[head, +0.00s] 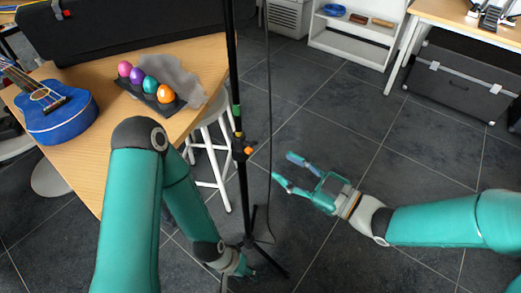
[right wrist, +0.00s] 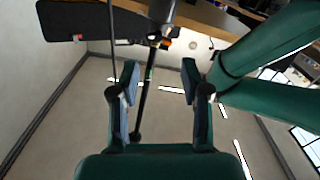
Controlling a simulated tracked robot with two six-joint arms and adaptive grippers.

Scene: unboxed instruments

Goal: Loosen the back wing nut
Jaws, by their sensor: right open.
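A black stand (head: 241,178) rises upright from the floor, with a dark cable hanging beside it. Small orange parts, which look like wing nuts, sit on its pole: one on the right side (head: 249,150) and one slightly higher (head: 239,134). Orange also shows on the stand in the right wrist view (right wrist: 165,44). I cannot tell for certain which is the back wing nut. My right gripper (head: 282,166) is open and empty, right of the pole and apart from it. My left gripper (head: 246,271) is low by the stand's foot; its fingers are mostly hidden.
A wooden table (head: 205,54) at the left bears a blue ukulele (head: 60,110), coloured egg shakers (head: 151,84) and a black case (head: 130,25). A white stool (head: 217,150) stands behind the pole. A white shelf (head: 350,42) and dark case (head: 455,85) are further back.

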